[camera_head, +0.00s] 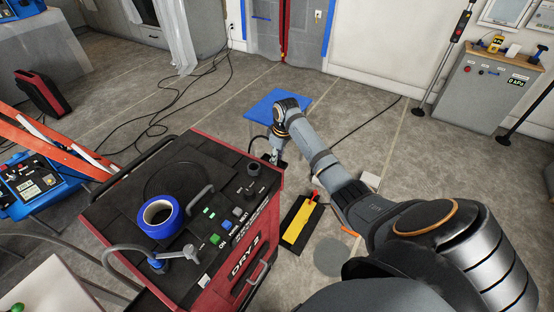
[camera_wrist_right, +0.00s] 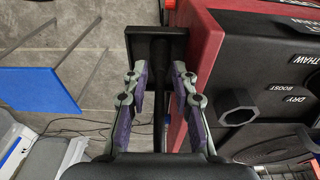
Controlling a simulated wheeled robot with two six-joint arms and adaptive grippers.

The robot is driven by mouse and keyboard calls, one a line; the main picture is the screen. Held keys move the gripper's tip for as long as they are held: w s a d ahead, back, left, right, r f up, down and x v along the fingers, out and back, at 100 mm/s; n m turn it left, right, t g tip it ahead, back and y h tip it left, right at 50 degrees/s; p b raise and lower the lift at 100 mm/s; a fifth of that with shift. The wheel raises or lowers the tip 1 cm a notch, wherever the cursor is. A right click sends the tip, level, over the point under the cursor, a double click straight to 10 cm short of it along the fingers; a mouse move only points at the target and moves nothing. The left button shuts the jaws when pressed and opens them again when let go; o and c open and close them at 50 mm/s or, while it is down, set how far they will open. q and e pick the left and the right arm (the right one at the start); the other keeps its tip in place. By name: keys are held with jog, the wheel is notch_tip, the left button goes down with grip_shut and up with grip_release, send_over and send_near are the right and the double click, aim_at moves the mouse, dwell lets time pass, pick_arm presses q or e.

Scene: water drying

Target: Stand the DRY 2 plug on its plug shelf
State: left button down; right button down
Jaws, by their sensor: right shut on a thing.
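The DRY 2 machine (camera_head: 262,235) is a red and black cabinet in the middle of the head view. My right gripper (camera_head: 274,157) is at its far right corner, small and partly hidden by my arm. In the right wrist view, my right gripper (camera_wrist_right: 160,82) is shut on the DRY 2 plug (camera_wrist_right: 160,92), a slim dark piece between the fingers. Just beyond the fingertips is the plug shelf (camera_wrist_right: 136,47), a small black ledge beside the red cabinet wall. I cannot tell whether the plug touches the shelf. My left gripper is not in view.
Blue tape (camera_head: 172,228) and a handle (camera_head: 199,201) stand on the cabinet top. A black knob (camera_wrist_right: 236,106) sits close to the right fingers. Cables cross the floor behind.

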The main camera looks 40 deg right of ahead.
jog(key=shift+d+f, duration=0.1)
jog(key=c, duration=1.4)
grip_release()
jog(key=shift+f, duration=0.1)
jog(key=shift+o, duration=0.2)
notch_tip(320, 180, up, 12)
jog(key=s+b, duration=0.1)
jog(key=shift+s+d, duration=0.3)
